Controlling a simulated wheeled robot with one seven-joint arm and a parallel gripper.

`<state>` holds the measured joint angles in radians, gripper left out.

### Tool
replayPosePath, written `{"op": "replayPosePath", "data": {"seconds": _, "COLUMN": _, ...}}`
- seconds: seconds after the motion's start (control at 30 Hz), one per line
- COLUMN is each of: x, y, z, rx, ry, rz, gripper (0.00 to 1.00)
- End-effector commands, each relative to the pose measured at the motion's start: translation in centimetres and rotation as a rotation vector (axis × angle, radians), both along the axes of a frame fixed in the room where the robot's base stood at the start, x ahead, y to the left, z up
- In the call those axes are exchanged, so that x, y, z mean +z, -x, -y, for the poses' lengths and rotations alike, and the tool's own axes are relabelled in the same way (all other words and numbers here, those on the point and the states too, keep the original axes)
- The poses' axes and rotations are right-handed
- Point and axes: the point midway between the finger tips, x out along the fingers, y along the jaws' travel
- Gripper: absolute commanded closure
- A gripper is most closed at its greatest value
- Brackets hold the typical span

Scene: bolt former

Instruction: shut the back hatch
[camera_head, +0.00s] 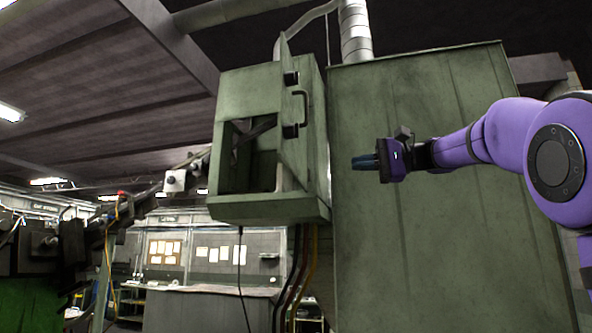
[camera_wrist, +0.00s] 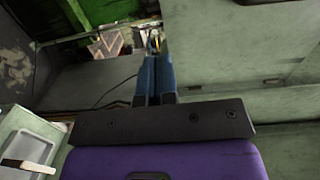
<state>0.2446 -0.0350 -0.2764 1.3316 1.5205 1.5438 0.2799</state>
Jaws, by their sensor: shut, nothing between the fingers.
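The back hatch (camera_head: 294,150) looks like a narrow green door with a black bar handle, standing open on the raised green box. The dark opening (camera_head: 258,160) of the box shows beside it. I cannot tell the exact angle of the hatch. My gripper (camera_head: 364,162) is to the right of the hatch and apart from it, in front of the large green cabinet. Its blue fingers are together and empty, and they also show in the wrist view (camera_wrist: 155,70). I cannot tell for certain whether the hatch shows in the wrist view.
The large green cabinet (camera_head: 430,110) fills the space behind my arm. A ribbed metal duct (camera_head: 355,32) rises behind the box. Several cables (camera_head: 300,265) hang below the box. A pale panel with a handle-like piece (camera_wrist: 25,150) shows at the lower left of the wrist view.

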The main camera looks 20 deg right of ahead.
Motion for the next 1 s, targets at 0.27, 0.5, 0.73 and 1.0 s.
{"op": "replayPosePath", "data": {"seconds": 0.27, "x": 1.1, "y": -1.0, "z": -0.9, "rx": 0.017, "ry": -0.026, "rz": 0.023, "gripper": 1.00}}
{"op": "replayPosePath", "data": {"seconds": 0.5, "x": 1.1, "y": -3.2, "z": -4.5, "rx": 0.018, "ry": -0.024, "rz": 0.022, "gripper": 1.00}}
{"op": "replayPosePath", "data": {"seconds": 0.73, "x": 1.0, "y": -5.3, "z": -8.2, "rx": 0.017, "ry": -0.023, "rz": 0.021, "gripper": 1.00}}
{"op": "replayPosePath", "data": {"seconds": 1.0, "x": 1.0, "y": -7.1, "z": -10.9, "rx": 0.015, "ry": -0.023, "rz": 0.021, "gripper": 1.00}}
